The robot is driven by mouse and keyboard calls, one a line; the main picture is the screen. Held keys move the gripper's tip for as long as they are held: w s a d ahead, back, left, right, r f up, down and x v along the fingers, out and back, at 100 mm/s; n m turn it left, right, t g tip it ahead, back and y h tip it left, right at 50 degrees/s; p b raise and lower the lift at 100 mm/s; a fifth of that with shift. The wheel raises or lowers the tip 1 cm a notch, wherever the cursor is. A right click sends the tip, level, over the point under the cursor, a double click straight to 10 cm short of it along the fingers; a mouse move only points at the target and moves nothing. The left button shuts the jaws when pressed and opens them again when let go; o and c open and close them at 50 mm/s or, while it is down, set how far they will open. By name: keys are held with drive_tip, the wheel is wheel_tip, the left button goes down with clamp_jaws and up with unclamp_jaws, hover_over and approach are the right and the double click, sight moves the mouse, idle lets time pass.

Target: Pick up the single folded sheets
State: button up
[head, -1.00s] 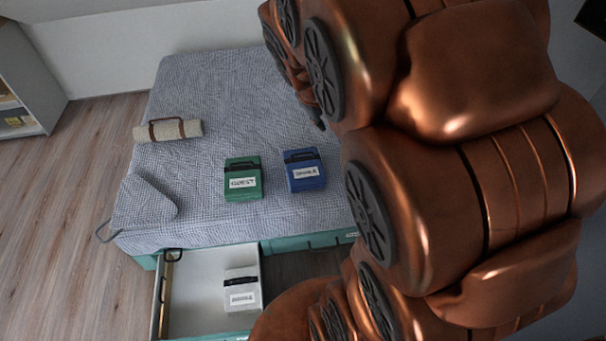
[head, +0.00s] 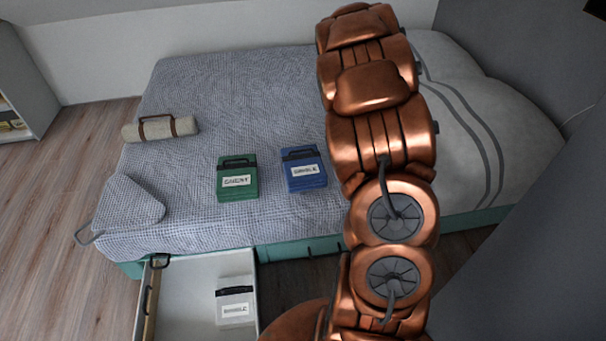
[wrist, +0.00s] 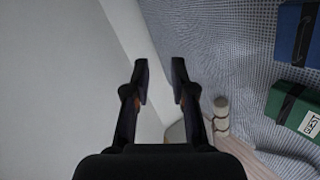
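A blue folded bundle (head: 304,171) with a dark strap and a white label lies on the bed; the label seems to read SINGLE. It shows at the upper right edge of the wrist view (wrist: 297,35). A white folded bundle (head: 235,306) with a dark strap lies in the open drawer; its small label is hard to read for certain. A green bundle (head: 237,179) labelled GUEST lies left of the blue one. My gripper (wrist: 160,72) is open and empty, with nothing between its fingers, apart from the bundles. In the head view I cannot make out its fingers.
The open drawer (head: 187,296) sticks out from the bed's front. A rolled beige blanket (head: 160,129) and a grey triangular cushion (head: 129,202) lie at the bed's left. A pale duvet (head: 460,90) covers the right end. Wood floor (head: 60,210) is clear at left.

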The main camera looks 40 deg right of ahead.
wheel_tip(320, 180, down, 7)
drive_tip(key=w+d+n+t+y+b, duration=0.1)
drive_tip(key=w+n+b, duration=0.1)
drive_tip(key=n+t+y+b, duration=0.1)
drive_tip(key=n+y+b, duration=0.65)
drive_tip(key=y, duration=0.25)
approach(303, 151)
drive_tip(key=shift+w+d+m, duration=0.25)
drive_tip(key=shift+w+d, duration=0.1)
drive_tip(key=shift+w, duration=0.25)
drive_tip(key=shift+w+a+f+y, duration=0.25)
drive_tip(key=shift+a+f+y, duration=0.05)
drive_tip(key=shift+f, duration=0.05)
drive_tip(key=b+x, duration=0.1)
drive_tip(key=x, duration=0.5)
drive_tip(key=shift+s+a+f+b, duration=0.1)
drive_tip(key=shift+a+b, duration=0.05)
drive_tip(key=shift+b, duration=0.2)
drive_tip(key=shift+w+a+f, duration=0.1)
drive_tip(key=shift+w+a, duration=0.1)
drive_tip(key=shift+w, duration=0.2)
